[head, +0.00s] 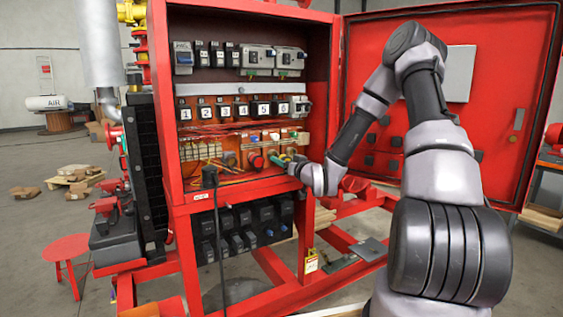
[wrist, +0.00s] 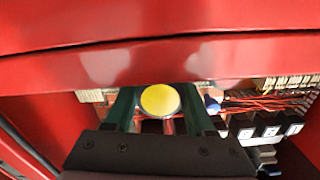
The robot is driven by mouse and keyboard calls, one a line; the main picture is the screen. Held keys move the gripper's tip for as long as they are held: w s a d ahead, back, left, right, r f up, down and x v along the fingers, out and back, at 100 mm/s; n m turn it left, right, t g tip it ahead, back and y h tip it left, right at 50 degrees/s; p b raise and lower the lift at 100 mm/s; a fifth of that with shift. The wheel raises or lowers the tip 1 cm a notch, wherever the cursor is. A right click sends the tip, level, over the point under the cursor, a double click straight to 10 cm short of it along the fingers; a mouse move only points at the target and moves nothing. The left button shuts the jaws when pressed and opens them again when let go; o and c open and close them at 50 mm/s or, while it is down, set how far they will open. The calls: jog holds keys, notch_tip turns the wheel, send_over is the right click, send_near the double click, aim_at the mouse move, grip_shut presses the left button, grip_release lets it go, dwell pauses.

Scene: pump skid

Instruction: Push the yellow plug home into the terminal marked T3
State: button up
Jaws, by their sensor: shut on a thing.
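The yellow plug (wrist: 160,100) shows as a round yellow face in the wrist view, between the two dark green fingers of my gripper (wrist: 158,108). My gripper is shut on it. In the head view my gripper (head: 280,160) reaches into the lower right part of the open red cabinet (head: 325,100), near the row of round fittings. The plug cannot be made out clearly in the head view. No T3 mark is readable in either view, and the plug's front end is hidden, so I cannot tell whether it touches a terminal.
A red knob (head: 256,161) sits just left of my gripper. Numbered black switches (head: 240,109) and loose red wires run above. The cabinet's red front edge passes close to my gripper in the wrist view (wrist: 150,62). The open door (head: 500,100) stands at right.

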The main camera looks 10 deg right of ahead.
aim_at(290, 152)
jog(key=d+n, duration=0.1)
jog(key=d, duration=0.1)
jog(key=d+n, duration=0.1)
jog(key=d, duration=0.1)
jog(key=w+d+n, duration=0.1)
jog(key=d, duration=0.1)
jog(key=shift+d+n, duration=0.3)
jog(key=shift+d+r, duration=0.2)
jog(key=shift+d, duration=0.25)
jog(key=shift+x, duration=1.25)
jog(key=shift+x, duration=1.7)
jog(key=o, duration=1.4)
jog(key=v, duration=1.1)
jog(key=shift+r, duration=0.15)
